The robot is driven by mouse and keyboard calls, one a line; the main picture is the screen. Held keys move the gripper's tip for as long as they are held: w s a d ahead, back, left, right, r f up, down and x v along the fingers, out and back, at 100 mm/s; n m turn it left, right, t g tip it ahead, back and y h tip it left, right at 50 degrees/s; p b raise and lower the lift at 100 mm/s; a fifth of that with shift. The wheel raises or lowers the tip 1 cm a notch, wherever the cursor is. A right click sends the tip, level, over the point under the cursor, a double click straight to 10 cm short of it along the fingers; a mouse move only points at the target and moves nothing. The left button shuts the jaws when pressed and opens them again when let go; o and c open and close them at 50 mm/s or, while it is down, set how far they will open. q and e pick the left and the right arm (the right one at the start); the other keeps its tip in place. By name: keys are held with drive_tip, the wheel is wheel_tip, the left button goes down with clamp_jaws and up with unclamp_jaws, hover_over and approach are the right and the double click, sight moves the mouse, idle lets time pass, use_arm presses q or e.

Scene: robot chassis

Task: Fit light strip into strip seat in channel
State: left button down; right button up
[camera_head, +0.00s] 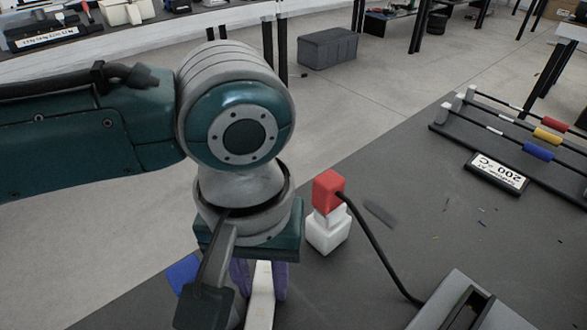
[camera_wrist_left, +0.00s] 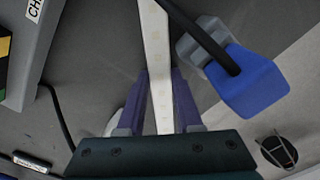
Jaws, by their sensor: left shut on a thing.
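My left gripper (camera_head: 260,285) points down over the dark table, its purple fingers shut on a long white light strip (camera_head: 262,300). In the left wrist view the fingers (camera_wrist_left: 163,105) hold the strip (camera_wrist_left: 157,55) from both sides, and it runs up out of the frame. A grey housing with a dark slot (camera_head: 452,300) is cut off at the bottom right of the head view. A grey body with a label starting "CH" (camera_wrist_left: 32,50) is at the left of the wrist view, apart from the strip. I cannot make out the strip seat. My right gripper is not in view.
A red block on a white base (camera_head: 325,230), with a black cable, stands right of my gripper. A blue block (camera_wrist_left: 247,82) with a cable is close right of the strip. A rack with coloured pieces (camera_head: 515,125) and a "200 °C" sign (camera_head: 497,172) are at right.

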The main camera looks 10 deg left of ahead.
use_arm(q)
drive_tip(key=shift+f, duration=0.1)
drive_tip(key=c, duration=0.6)
unclamp_jaws()
